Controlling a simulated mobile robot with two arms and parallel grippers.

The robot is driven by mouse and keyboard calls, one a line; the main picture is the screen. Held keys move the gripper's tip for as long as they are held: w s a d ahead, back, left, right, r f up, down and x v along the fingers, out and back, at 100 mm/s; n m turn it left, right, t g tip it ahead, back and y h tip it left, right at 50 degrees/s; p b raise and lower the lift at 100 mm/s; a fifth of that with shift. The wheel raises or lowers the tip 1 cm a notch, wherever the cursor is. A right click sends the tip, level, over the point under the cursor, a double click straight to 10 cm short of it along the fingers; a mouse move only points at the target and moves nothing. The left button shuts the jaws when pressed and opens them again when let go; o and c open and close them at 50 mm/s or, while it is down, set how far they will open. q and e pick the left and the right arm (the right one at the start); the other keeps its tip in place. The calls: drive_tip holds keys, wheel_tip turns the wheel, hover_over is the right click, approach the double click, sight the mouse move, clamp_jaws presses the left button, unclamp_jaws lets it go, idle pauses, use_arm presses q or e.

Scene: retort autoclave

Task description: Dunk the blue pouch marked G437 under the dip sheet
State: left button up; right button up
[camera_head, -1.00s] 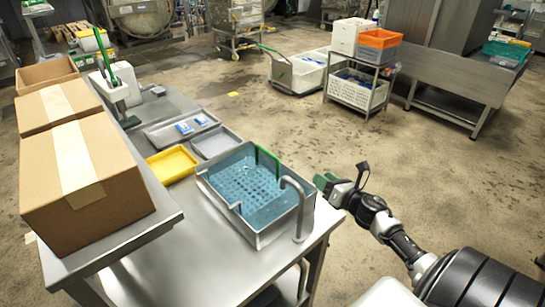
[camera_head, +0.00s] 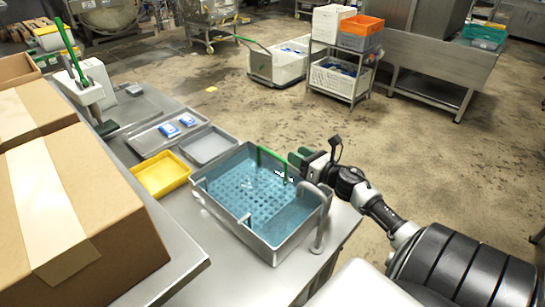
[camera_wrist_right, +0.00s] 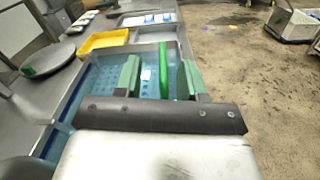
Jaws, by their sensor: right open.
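Two small blue-and-white pouches (camera_head: 168,130) and (camera_head: 187,120) lie on a grey metal tray (camera_head: 145,143); the marking G437 cannot be read on either. They also show in the wrist view (camera_wrist_right: 149,18). The blue perforated dip sheet (camera_head: 240,190) lies in the metal basin (camera_head: 203,201), with a green bar (camera_head: 272,163) along its far right side. My right gripper (camera_head: 297,160) is at the basin's right rim, close to the green bar. In the wrist view its green fingers (camera_wrist_right: 160,76) are apart, with the bar (camera_wrist_right: 164,70) showing between them. My left gripper is out of view.
A curved tap (camera_head: 320,215) stands at the basin's near right corner. A yellow tray (camera_head: 162,174) and an empty grey tray (camera_head: 207,147) lie beyond the basin. Large cardboard boxes (camera_head: 85,205) fill the left. A trolley with crates (camera_head: 340,80) stands on the floor behind.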

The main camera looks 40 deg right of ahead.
sight(280, 158)
wheel_tip(280, 158, down, 5)
drive_tip(key=b, duration=0.4)
drive_tip(key=shift+w+f, duration=0.1)
drive_tip(key=shift+f, duration=0.05)
drive_tip(key=shift+w, duration=0.3)
drive_tip(key=w, duration=0.2)
drive_tip(key=w+p, duration=0.1)
drive_tip(key=w, duration=0.2)
drive_tip(key=shift+w+a, duration=0.3)
drive_tip(key=shift+w, duration=0.6)
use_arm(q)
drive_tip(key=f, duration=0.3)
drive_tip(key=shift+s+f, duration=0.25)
use_arm(e)
drive_tip(key=shift+c, duration=0.4)
clamp_jaws()
